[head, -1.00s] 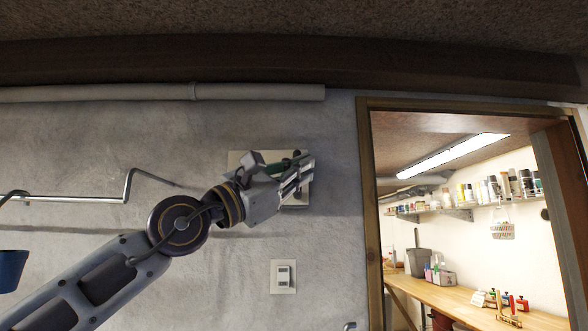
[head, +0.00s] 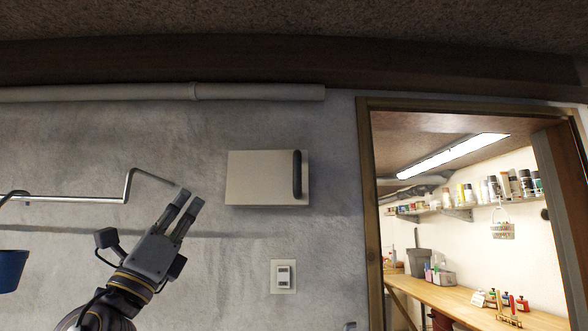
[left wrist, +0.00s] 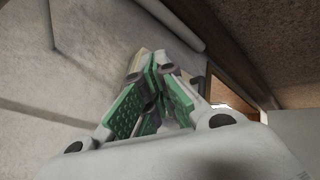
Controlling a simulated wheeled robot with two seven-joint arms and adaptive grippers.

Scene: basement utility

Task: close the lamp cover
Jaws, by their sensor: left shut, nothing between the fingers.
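The lamp cover (head: 262,178) is a flat cream panel on the grey wall, with a dark vertical handle (head: 297,174) near its right edge. It lies flat against the wall, as far as the head view shows. My left gripper (head: 184,205) is to the left of and below the cover, apart from it. Its fingers are together and hold nothing. In the left wrist view, the green-padded fingers (left wrist: 152,95) hide part of a cream shape beyond them. My right gripper is not in view.
A metal rail (head: 75,199) is on the wall at left, close to my left gripper. A switch plate (head: 283,277) is below the cover. A pipe (head: 195,92) runs above. A wooden door frame (head: 364,210) stands to the right, opening on a workbench.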

